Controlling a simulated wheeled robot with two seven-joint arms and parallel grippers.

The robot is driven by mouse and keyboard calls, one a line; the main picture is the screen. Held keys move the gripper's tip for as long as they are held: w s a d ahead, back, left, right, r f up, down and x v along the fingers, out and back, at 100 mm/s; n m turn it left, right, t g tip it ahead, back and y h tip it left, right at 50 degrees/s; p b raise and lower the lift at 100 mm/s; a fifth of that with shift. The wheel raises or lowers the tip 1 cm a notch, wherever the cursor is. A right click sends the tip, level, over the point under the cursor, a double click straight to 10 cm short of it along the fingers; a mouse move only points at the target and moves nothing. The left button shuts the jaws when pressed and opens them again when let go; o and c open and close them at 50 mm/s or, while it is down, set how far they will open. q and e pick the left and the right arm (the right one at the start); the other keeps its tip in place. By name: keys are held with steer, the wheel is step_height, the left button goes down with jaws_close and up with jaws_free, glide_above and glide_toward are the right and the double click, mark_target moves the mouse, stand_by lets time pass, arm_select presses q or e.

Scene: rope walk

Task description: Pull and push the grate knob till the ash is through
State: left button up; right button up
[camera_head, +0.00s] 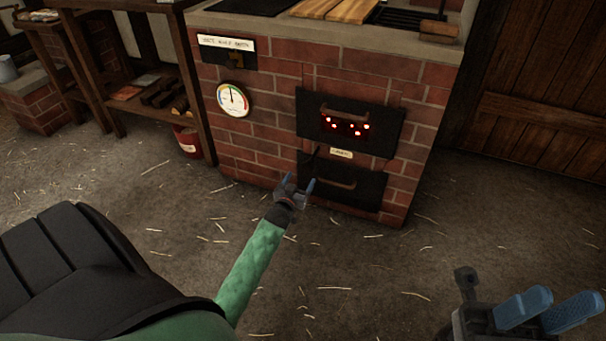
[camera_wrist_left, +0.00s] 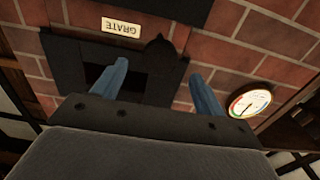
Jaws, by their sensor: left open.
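The grate knob (camera_head: 317,152) is a small dark knob on the brick stove's front, just left of the small "GRATE" label (camera_head: 341,154). In the left wrist view the knob (camera_wrist_left: 159,54) is dark and pointed, beyond and between my fingertips, with the label (camera_wrist_left: 121,27) upside down beside it. My left gripper (camera_head: 297,183) is open and empty, in front of and a little below the knob, apart from it. My right gripper (camera_head: 540,308) is low at the right, its blue fingers apart and empty, far from the stove. No ash is visible.
The firebox door (camera_head: 383,139) above has glowing holes and a handle. A lower black door (camera_head: 367,194) with a handle sits under the knob. A round gauge (camera_head: 234,99) is on the left. A red bucket (camera_head: 187,139) stands by the wooden shelf. The straw-strewn floor in front is clear.

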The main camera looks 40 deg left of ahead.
arm_select(q)
steer(key=shift+s, duration=0.3)
